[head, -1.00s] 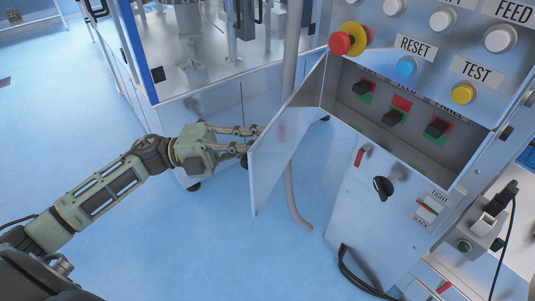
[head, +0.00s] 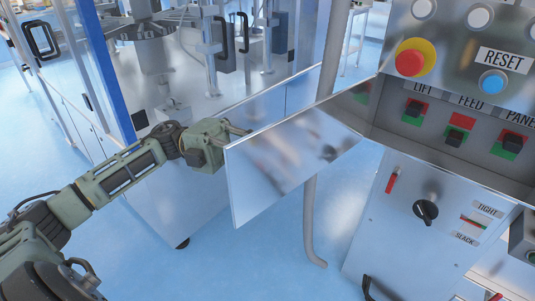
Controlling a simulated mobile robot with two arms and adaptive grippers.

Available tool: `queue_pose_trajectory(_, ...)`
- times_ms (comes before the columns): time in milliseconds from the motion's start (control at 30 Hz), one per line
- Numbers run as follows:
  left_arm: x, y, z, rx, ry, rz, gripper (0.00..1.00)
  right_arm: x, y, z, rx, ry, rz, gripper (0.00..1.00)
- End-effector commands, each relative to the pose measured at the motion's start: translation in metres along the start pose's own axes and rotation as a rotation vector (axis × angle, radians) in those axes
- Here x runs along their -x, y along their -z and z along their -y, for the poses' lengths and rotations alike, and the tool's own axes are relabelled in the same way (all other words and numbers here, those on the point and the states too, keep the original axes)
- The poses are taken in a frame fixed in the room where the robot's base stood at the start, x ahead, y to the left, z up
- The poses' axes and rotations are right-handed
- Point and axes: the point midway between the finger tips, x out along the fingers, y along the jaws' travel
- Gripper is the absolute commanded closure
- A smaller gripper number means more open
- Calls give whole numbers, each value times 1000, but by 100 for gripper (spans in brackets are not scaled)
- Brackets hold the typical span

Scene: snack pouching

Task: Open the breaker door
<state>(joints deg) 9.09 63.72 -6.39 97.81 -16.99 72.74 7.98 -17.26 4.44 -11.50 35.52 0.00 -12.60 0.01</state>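The breaker door (head: 285,165) is a shiny metal panel that stands open, swung out to the left of the breaker compartment (head: 400,140). Inside the compartment are black switches on red and green plates, labelled LIFT (head: 413,108), FEED (head: 455,137) and PANEL (head: 511,145). My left gripper (head: 238,131) is at the door's free left edge, near its upper corner. Its fingers reach partly behind the door, so their tips are hidden and I cannot tell whether they grip it. My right gripper is not in view.
Above the compartment are a red emergency button (head: 410,62) and a blue RESET button (head: 492,82). Below are a black knob (head: 425,210) and a small red handle (head: 391,182). A grey pipe (head: 310,225) runs behind the door, beside a metal machine cabinet (head: 155,215).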

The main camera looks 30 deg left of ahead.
Motion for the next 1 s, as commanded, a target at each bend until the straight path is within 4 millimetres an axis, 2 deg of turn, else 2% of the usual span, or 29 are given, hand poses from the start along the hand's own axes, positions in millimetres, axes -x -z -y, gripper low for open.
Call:
queue_pose_trajectory(33,1,0,-7,12,-9,-1,100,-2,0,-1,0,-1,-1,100)
queue_pose_trajectory(500,1,1,-6,12,-9,-5,100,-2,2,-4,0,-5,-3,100)
queue_pose_trajectory(533,1,1,-6,12,-9,-5,90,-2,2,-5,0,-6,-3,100)
queue_pose_trajectory(733,1,1,-4,8,-7,-4,72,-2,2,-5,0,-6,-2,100)
queue_pose_trajectory(1000,1,1,-2,3,-3,-3,72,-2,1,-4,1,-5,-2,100)
